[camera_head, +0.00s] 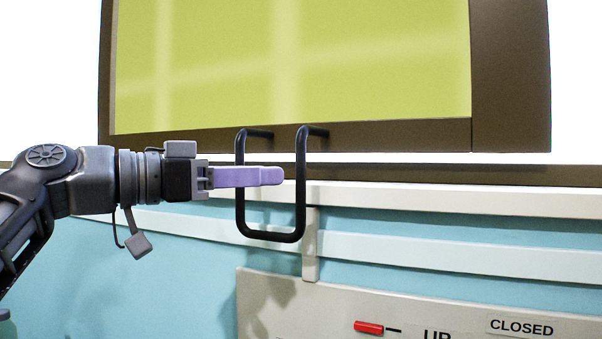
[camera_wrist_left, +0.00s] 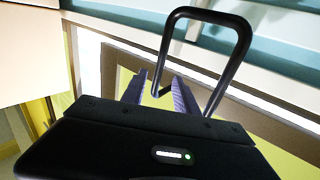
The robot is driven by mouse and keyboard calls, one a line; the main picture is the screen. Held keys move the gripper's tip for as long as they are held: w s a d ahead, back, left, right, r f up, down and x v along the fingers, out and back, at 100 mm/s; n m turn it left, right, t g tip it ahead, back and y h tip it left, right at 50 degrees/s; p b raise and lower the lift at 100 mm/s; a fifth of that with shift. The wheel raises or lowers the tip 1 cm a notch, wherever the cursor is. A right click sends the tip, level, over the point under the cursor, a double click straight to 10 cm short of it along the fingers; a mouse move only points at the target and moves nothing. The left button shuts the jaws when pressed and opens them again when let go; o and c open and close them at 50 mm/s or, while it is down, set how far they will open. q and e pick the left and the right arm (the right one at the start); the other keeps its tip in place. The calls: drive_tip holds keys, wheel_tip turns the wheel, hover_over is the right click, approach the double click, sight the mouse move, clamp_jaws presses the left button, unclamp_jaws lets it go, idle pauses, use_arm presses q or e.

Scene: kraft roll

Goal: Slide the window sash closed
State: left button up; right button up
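The window sash has a brown frame (camera_head: 510,80) and a yellow-green pane (camera_head: 300,60). A black U-shaped handle (camera_head: 302,190) hangs from its bottom rail, and its loop also shows in the left wrist view (camera_wrist_left: 228,75). My left gripper (camera_head: 268,176) comes in level from the left, with a purple finger crossing in front of the handle's left leg. The fingertip ends just short of the right leg. In the left wrist view the two fingers (camera_wrist_left: 160,88) are apart, with one handle leg between them; contact cannot be told. My right gripper is not in view.
A white sill ledge (camera_head: 420,199) runs below the sash, with a light blue wall (camera_head: 160,250) beneath. A pale board (camera_head: 290,305) at the lower right carries a red pointer (camera_head: 369,327) and the words "UP" and "CLOSED". A light strip shows between sash and sill.

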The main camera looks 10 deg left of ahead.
use_arm(q)
drive_tip(key=p, duration=0.2)
hover_over(300, 223)
drive_tip(key=shift+w, duration=0.45)
clamp_jaws()
idle(1.1)
